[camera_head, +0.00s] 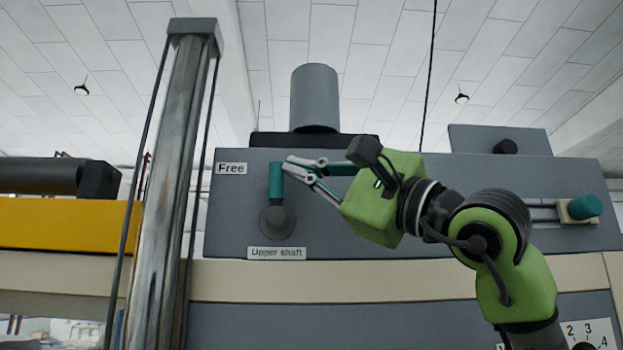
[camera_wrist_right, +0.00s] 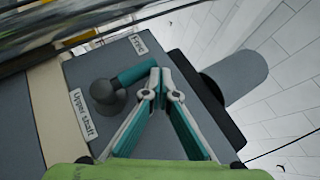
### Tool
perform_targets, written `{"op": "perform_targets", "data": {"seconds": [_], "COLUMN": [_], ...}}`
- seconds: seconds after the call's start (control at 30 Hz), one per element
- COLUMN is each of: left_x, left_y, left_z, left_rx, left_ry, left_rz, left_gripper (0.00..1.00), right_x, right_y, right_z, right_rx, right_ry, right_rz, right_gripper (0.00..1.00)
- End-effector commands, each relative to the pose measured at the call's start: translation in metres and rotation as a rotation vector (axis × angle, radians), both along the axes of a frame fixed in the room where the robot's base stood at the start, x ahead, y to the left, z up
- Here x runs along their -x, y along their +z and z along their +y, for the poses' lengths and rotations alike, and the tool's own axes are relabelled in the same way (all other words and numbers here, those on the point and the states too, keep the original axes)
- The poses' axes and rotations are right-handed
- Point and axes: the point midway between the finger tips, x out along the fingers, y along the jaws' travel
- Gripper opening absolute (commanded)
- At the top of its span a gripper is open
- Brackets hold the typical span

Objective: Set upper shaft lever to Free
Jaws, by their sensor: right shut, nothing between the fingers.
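The upper shaft lever (camera_head: 276,184) has a teal handle and a round grey hub (camera_head: 278,222) on the grey panel. In the head view the handle points straight up from the hub. The "Free" label (camera_head: 230,168) is to the upper left of the handle, and the "Upper shaft" label (camera_head: 276,253) is below the hub. My right gripper (camera_head: 287,166) is shut and empty, with its tips just right of the handle's upper end. In the right wrist view the fingertips (camera_wrist_right: 160,72) are close beside the end of the teal handle (camera_wrist_right: 137,73); I cannot tell whether they touch. My left gripper is not in view.
A grey cylinder (camera_head: 314,97) stands on top of the panel. A shiny vertical column (camera_head: 165,190) with dark cables is left of the panel. A teal knob (camera_head: 584,207) is at the far right, and a numbered dial plate (camera_head: 590,331) is at the lower right.

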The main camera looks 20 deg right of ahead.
Motion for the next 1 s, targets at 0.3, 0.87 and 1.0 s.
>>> {"op": "perform_targets", "data": {"seconds": [0.3,0.87,1.0], "left_x": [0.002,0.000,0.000], "left_y": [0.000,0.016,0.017], "left_z": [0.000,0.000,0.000], "left_rx": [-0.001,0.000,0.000], "left_ry": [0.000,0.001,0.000], "left_rz": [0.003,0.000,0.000], "left_gripper": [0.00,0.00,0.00], "right_x": [-0.005,-0.010,-0.011], "right_y": [0.007,0.008,0.007], "right_z": [0.020,0.037,0.038], "right_rx": [0.001,0.113,0.125], "right_ry": [0.000,0.000,0.001], "right_rz": [-0.001,0.031,0.036], "right_gripper": [0.00,0.00,0.00]}}
